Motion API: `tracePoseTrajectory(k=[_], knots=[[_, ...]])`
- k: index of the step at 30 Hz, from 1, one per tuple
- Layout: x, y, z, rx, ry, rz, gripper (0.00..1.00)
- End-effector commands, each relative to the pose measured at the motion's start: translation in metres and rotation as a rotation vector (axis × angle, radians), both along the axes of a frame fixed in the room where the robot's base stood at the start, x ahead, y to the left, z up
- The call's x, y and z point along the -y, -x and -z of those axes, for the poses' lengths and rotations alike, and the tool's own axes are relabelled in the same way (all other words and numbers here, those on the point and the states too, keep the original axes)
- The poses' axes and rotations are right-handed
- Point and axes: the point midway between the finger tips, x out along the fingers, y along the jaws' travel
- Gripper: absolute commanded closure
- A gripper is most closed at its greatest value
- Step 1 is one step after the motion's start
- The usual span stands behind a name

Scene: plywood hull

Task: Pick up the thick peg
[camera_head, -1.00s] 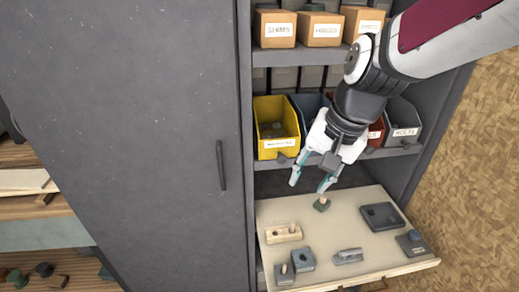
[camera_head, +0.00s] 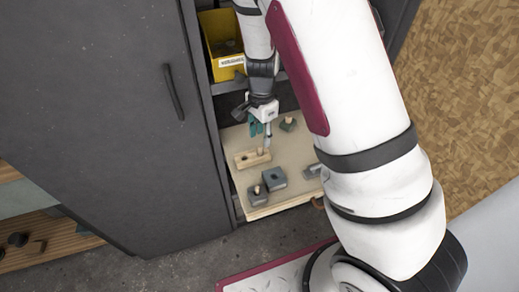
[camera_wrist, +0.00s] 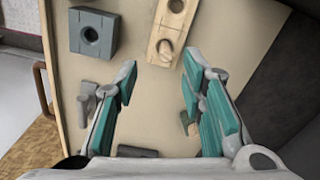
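Three short wooden pegs show in the head view. One peg (camera_head: 261,152) stands at the right end of a pale wooden block (camera_head: 244,162) with an open hole at its other end. A second peg (camera_head: 288,120) stands on a dark green base, and a third (camera_head: 257,190) on a small grey block. I cannot tell surely which is the thick one. My gripper (camera_head: 261,137) is open and empty, pointing down just above the wooden block's peg. In the wrist view the block's peg (camera_wrist: 165,49) shows between and slightly beyond the fingertips (camera_wrist: 159,63).
The pull-out board (camera_head: 281,208) also bears a grey block with a hole (camera_head: 274,179) and a metal handled piece (camera_head: 312,171), partly hidden by my arm. A yellow bin (camera_head: 223,45) stands on the shelf above. The grey cabinet door (camera_head: 100,110) is at the left.

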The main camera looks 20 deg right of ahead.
Motion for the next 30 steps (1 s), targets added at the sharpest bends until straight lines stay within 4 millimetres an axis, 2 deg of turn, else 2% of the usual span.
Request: tracePoseTrajectory(k=[15,24,25,27,30], knots=[[0.001,-0.007,0.061,-0.002,-0.001,-0.001,0.63],[0.001,-0.008,0.066,0.0,-0.001,-0.002,0.63],[0.001,-0.008,0.066,0.0,-0.001,-0.002,0.65],[0.001,-0.008,0.066,0.0,-0.001,-0.002,0.81],[0.001,-0.008,0.066,0.0,-0.001,-0.002,0.98]])
